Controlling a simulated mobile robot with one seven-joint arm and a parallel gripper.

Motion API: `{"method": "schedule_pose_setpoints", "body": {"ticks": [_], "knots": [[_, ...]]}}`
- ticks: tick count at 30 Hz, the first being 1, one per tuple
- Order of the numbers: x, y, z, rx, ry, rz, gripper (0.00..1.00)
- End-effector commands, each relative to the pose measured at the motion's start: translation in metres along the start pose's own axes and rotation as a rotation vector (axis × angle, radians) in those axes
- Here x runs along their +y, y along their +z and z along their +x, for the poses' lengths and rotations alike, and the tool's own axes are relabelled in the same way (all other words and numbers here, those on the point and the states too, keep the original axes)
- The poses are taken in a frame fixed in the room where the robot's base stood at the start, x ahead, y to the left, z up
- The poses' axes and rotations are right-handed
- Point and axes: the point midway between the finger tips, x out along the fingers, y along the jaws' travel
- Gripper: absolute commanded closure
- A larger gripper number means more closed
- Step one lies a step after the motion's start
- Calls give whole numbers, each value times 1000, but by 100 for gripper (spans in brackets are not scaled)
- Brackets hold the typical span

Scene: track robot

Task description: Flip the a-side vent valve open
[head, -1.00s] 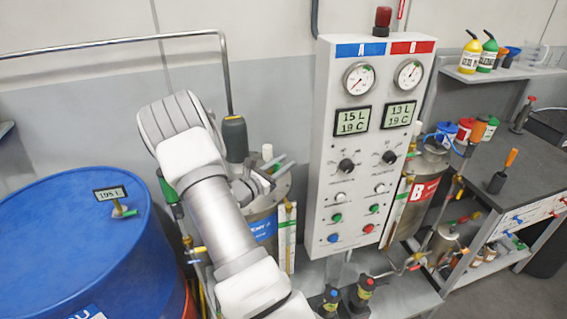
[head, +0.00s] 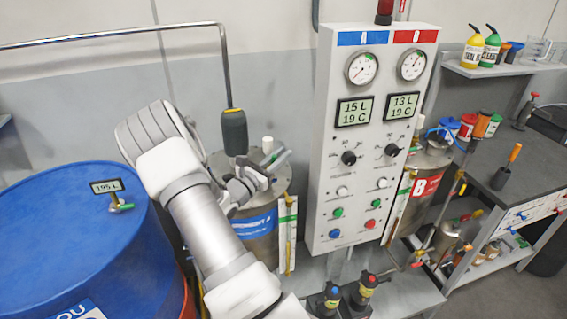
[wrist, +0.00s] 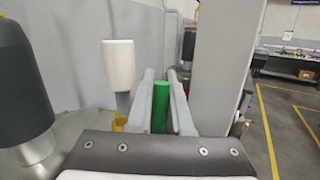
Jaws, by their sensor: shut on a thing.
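Tank A (head: 282,183), a metal drum with a blue label, stands left of the control panel. My gripper (head: 274,160) is over its top, beside a white cap (head: 267,144). In the wrist view my gripper (wrist: 164,82) has its two grey fingers either side of an upright green handle, shut on it. This green handle (wrist: 160,107) appears to be the vent valve's lever; in the head view the fingers hide most of it. The white cap (wrist: 119,65) stands upright just left of the fingers, above a yellow fitting. The valve body is hidden below the gripper.
A dark grey hanging handle (head: 234,131) is close left of my gripper and shows large in the wrist view (wrist: 18,85). The control panel (head: 325,150) rises to the right. A blue drum (head: 60,230) stands at the left.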

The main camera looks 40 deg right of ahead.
Motion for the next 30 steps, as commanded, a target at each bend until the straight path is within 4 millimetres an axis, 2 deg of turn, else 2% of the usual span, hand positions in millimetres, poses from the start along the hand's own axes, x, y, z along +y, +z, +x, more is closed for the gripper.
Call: {"method": "schedule_pose_setpoints", "body": {"ticks": [1,6,15,16,18,26,30], "knots": [[2,-5,-4,-30,7,-20,100],[4,2,-6,-99,17,-65,100],[4,4,-6,-106,17,-70,100],[4,4,-6,-106,17,-70,80],[4,4,-6,-106,17,-70,69],[4,4,-7,-105,18,-69,69],[5,2,-20,-105,20,-68,69]]}}
